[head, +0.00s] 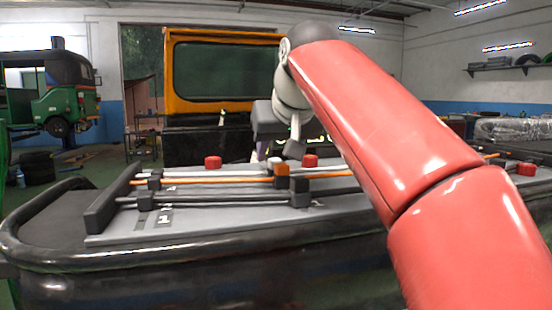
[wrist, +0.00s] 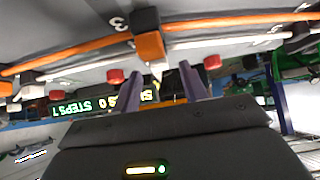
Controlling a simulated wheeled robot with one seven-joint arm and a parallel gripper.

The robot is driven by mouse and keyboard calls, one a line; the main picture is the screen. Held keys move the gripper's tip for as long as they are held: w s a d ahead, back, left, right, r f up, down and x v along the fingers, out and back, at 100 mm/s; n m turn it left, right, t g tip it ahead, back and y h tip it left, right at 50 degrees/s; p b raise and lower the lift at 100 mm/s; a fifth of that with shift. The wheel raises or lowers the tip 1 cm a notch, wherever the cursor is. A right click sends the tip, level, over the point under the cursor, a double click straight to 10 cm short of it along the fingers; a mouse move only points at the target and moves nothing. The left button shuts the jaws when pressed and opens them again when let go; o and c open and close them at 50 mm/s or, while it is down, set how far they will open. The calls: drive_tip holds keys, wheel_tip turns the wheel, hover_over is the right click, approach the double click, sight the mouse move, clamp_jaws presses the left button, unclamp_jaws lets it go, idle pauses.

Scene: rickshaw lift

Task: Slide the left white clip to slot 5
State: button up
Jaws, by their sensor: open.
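My gripper (wrist: 162,70) shows in the wrist view with two purple fingers apart and nothing clearly held between them. An orange block (wrist: 150,46) with a dark upper part sits on the orange rail just beyond the fingers. A white-faced block (wrist: 27,77), likely a white clip, lies at the left by a white rail (wrist: 88,68). A small pale pointed piece (wrist: 157,70) shows between the fingers; I cannot tell what it is. In the head view my gripper (head: 279,151) hangs above the rails, behind the orange block (head: 280,170). No white clip is clear there.
The rails lie on a grey board with slot numbers (head: 165,218) on a dark-rimmed bench (head: 200,262). Red knobs (head: 212,162) (head: 310,160) stand behind them. Dark grey blocks (head: 299,192) (head: 146,201) sit on the front rail. A green lit display (wrist: 95,104) shows beyond.

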drive_tip(key=shift+x, duration=0.9)
clamp_jaws()
